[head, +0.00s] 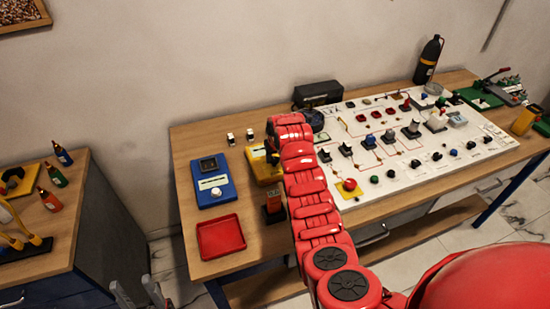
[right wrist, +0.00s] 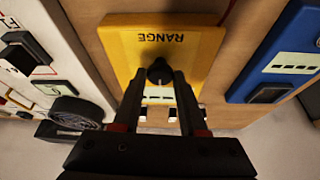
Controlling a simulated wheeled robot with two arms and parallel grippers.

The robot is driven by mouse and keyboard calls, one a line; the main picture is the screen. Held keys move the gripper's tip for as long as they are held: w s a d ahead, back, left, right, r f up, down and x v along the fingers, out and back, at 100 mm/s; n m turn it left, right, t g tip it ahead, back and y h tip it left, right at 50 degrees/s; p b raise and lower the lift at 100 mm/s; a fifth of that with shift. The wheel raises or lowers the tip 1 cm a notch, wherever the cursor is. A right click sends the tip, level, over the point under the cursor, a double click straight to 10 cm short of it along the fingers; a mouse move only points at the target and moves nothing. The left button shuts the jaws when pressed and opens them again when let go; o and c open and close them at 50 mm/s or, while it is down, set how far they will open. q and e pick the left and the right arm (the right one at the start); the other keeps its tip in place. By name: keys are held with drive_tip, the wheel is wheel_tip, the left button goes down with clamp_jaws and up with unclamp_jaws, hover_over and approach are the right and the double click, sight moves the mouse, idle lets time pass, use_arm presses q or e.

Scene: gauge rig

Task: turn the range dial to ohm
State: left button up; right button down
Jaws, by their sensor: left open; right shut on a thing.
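The yellow range box (head: 258,168) stands on the table, partly hidden by my right arm. In the right wrist view the box (right wrist: 205,50) bears the word RANGE, seen upside down, and a black dial (right wrist: 159,70). My right gripper (right wrist: 162,78) is shut on the dial, one finger on each side of it. In the head view the arm hides the dial. Small position labels lie behind the fingers, and I cannot read them or tell the dial's setting. My left gripper (head: 131,284) is open and empty at the bottom left, off the table.
A blue meter (head: 213,182) and a red tray (head: 220,237) stand left of the box. A white panel (head: 400,180) with several knobs and switches lies to the right. A black case (head: 318,93) stands behind.

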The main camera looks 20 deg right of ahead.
drive_tip(key=m+b, duration=0.2)
drive_tip(key=b, duration=0.1)
drive_tip(key=m+h+b, duration=0.1)
drive_tip(key=m+b, duration=0.1)
drive_tip(key=b, duration=0.2)
drive_tip(key=m+g+h+b, duration=0.1)
drive_tip(key=m+b, duration=0.2)
drive_tip(key=shift+w+a+f+b, duration=0.15)
drive_tip(key=shift+a+f+b, duration=0.15)
drive_tip(key=shift+b, duration=0.05)
drive_tip(key=shift+r+m+g+h+b, duration=0.2)
drive_tip(key=shift+m+h+b, duration=0.1)
drive_tip(key=shift+m+b, duration=0.4)
drive_tip(key=shift+r+m+g+h+b, duration=0.2)
drive_tip(key=shift+m+h+b, duration=0.1)
drive_tip(key=shift+m+b, duration=0.35)
drive_tip(key=shift+f, duration=0.1)
drive_tip(key=shift+c, duration=2.2)
unclamp_jaws()
